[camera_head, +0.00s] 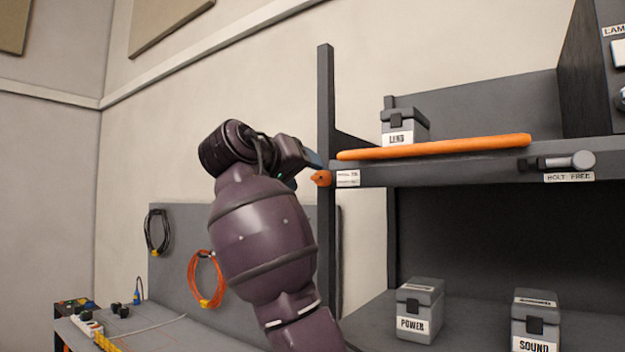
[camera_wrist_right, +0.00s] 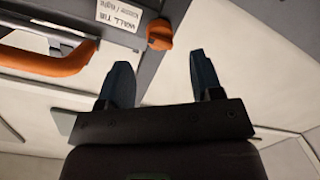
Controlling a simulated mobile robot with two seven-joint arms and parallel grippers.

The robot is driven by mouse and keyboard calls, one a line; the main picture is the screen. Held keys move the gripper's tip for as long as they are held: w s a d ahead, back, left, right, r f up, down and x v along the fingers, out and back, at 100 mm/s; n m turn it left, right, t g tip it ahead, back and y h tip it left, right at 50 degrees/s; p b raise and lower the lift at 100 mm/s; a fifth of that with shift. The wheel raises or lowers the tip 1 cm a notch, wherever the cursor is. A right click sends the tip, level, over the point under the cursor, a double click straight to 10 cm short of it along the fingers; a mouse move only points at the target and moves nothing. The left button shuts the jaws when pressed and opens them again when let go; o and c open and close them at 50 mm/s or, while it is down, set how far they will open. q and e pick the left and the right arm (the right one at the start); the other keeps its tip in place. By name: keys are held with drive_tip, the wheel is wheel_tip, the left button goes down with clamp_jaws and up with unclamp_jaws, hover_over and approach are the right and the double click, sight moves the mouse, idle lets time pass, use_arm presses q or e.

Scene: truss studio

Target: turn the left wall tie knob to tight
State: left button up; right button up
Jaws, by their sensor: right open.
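The left wall tie knob (camera_head: 321,178) is a small orange knob at the left end of the grey shelf beam, beside the upright post. In the right wrist view the orange knob (camera_wrist_right: 160,35) sits next to a white label (camera_wrist_right: 120,14) reading "WALL TIE" with smaller words below. My right gripper (camera_head: 313,163) is close to the knob in the head view, its fingers partly hidden by its own wrist. In the wrist view its two dark blue fingers (camera_wrist_right: 158,78) are apart and empty, with the knob beyond their tips, not between them. My left gripper is not in view.
An orange rail (camera_head: 435,147) runs along the shelf's front edge. A grey LENS case (camera_head: 404,127) stands behind it. A bolt (camera_head: 560,162) labelled "BOLT FREE" is farther right. POWER (camera_head: 419,309) and SOUND (camera_head: 535,325) cases stand below. A pegboard (camera_head: 175,265) holds coiled cables.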

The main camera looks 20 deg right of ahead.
drive_tip(key=v, duration=0.5)
drive_tip(key=shift+s+a+b, duration=0.25)
drive_tip(key=shift+a+b, duration=0.05)
